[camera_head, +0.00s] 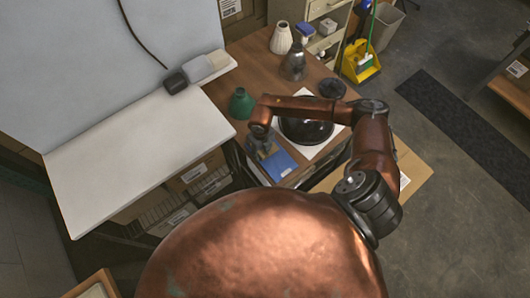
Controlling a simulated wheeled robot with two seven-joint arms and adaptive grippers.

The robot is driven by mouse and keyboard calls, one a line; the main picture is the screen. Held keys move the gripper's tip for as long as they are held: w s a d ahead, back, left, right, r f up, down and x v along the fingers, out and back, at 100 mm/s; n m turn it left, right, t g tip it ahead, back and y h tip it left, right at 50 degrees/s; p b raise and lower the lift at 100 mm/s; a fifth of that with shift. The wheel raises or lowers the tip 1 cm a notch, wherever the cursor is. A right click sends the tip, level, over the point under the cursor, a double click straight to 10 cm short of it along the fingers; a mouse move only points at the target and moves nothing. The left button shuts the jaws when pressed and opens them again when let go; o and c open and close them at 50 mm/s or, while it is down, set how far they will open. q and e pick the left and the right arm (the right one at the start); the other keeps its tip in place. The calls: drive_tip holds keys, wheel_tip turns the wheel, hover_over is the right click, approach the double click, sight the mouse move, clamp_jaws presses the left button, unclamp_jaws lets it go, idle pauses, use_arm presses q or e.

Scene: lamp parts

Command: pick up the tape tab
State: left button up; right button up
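I cannot make out a tape tab for certain. A flat blue piece (280,164) lies at the near left end of the wooden table, beside a white sheet; I cannot tell what it is. My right arm comes in from the right, reaches over the table and bends down at its left end. My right gripper (264,147) hangs there, just above or beside the blue piece. It is small and dark, partly hidden by the arm's wrist, so whether its fingers are open or hold anything does not show. My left gripper is out of view.
A large black bowl-shaped part (306,130) sits under my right forearm. A green cone-shaped part (241,104), a grey glassy part (294,63), a ribbed white shade (281,39) and a black disc (332,88) stand on the table. The white tabletop (120,150) at left is mostly clear.

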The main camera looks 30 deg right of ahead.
drive_tip(key=shift+c, duration=0.5)
drive_tip(key=c, duration=0.8)
drive_tip(key=shift+o, duration=0.2)
